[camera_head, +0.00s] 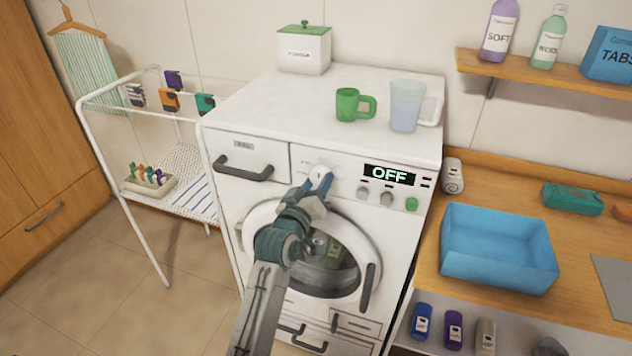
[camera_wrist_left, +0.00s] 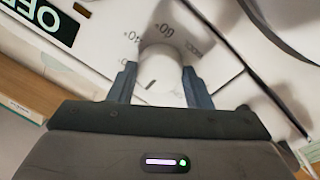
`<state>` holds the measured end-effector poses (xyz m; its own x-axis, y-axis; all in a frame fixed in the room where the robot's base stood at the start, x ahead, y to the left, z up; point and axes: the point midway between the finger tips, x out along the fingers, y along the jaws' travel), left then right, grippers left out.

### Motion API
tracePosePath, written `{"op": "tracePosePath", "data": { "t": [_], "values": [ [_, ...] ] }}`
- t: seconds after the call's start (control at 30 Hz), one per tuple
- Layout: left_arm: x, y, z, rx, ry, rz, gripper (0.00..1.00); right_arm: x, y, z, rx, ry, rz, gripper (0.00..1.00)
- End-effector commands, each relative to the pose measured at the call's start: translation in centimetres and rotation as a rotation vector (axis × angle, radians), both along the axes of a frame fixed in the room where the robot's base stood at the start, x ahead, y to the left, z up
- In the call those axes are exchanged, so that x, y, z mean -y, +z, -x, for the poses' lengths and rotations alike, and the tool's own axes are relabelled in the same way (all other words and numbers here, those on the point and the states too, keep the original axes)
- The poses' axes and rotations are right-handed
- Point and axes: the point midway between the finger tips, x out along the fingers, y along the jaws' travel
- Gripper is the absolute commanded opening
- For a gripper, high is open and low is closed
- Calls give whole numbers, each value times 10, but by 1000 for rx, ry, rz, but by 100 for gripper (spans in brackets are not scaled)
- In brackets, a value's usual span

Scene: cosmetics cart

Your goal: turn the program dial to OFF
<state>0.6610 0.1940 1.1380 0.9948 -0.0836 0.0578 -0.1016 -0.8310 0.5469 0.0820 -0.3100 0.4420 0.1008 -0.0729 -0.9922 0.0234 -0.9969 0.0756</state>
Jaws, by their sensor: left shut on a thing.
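The white round program dial (camera_head: 322,171) is on the upper front panel of the white washing machine (camera_head: 240,196), left of the display. My left gripper (camera_head: 314,188) reaches it from below and covers part of it. In the left wrist view my left gripper (camera_wrist_left: 160,80) has one finger on each side of the dial (camera_wrist_left: 160,66) and is shut on it. Temperature marks such as 60° and 40° show around the dial, and a dark mark shows on its near rim. The display (camera_head: 388,175) reads OFF in the head view. My right gripper is not in view.
Small knobs (camera_head: 387,198) and a green button (camera_head: 411,204) sit below the display. The round door (camera_head: 247,237) is below my gripper. A green mug (camera_head: 347,105) and a clear jug (camera_head: 406,108) stand on top. A blue bin (camera_head: 490,275) is on the right counter.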

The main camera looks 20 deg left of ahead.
Motion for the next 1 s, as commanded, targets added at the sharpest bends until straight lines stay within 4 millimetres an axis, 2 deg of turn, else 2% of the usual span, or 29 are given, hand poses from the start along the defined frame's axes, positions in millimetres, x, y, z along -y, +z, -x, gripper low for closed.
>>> {"op": "tracePosePath", "data": {
  "t": [0.43,0.47,0.57,0.87,1.0],
  "values": [
    [0,0,0,0,0,9,22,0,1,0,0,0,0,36],
    [0,0,0,0,0,9,49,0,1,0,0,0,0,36],
    [0,0,0,0,0,9,66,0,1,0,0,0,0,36],
    [0,-1,2,0,0,8,66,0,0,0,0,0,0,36],
    [-1,-4,15,-1,0,9,66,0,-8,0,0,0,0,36]
  ]
}}
